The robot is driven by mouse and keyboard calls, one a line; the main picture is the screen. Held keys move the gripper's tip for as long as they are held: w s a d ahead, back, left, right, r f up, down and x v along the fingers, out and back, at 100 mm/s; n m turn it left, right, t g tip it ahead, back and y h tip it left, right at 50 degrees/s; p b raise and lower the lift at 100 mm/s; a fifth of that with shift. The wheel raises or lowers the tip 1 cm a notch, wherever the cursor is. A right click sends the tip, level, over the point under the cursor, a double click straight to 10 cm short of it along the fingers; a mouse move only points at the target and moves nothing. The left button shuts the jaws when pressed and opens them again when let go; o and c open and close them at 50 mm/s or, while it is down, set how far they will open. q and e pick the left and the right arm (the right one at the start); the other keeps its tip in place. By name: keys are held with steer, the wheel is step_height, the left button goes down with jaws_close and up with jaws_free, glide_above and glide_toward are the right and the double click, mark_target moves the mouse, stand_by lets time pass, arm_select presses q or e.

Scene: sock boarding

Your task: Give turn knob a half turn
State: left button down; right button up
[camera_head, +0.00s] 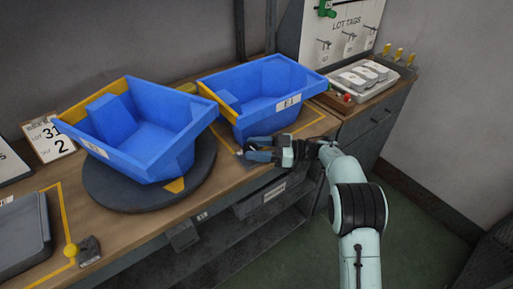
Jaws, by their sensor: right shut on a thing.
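My right gripper (252,150) reaches in from the lower right and lies low over the front of the bench, just in front of the right blue bin. Its fingers point left and are shut on what seems to be the turn knob; the fingers hide it almost wholly, so its shape and angle cannot be told. My left gripper is not in view.
A blue bin (150,130) sits on a dark round turntable (118,195) at the left. Another blue bin (262,85) stands behind my right gripper. A yellow ball-ended part (70,250) is at the front left. A white tray (372,72) lies at the back right.

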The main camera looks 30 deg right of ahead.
steer(key=shift+r, duration=0.1)
steer(key=o, duration=1)
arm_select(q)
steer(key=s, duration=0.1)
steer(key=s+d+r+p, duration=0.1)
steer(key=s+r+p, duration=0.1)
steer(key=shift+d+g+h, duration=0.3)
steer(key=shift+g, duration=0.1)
arm_select(e)
steer(key=shift+o, duration=0.2)
steer(key=v, duration=1.3)
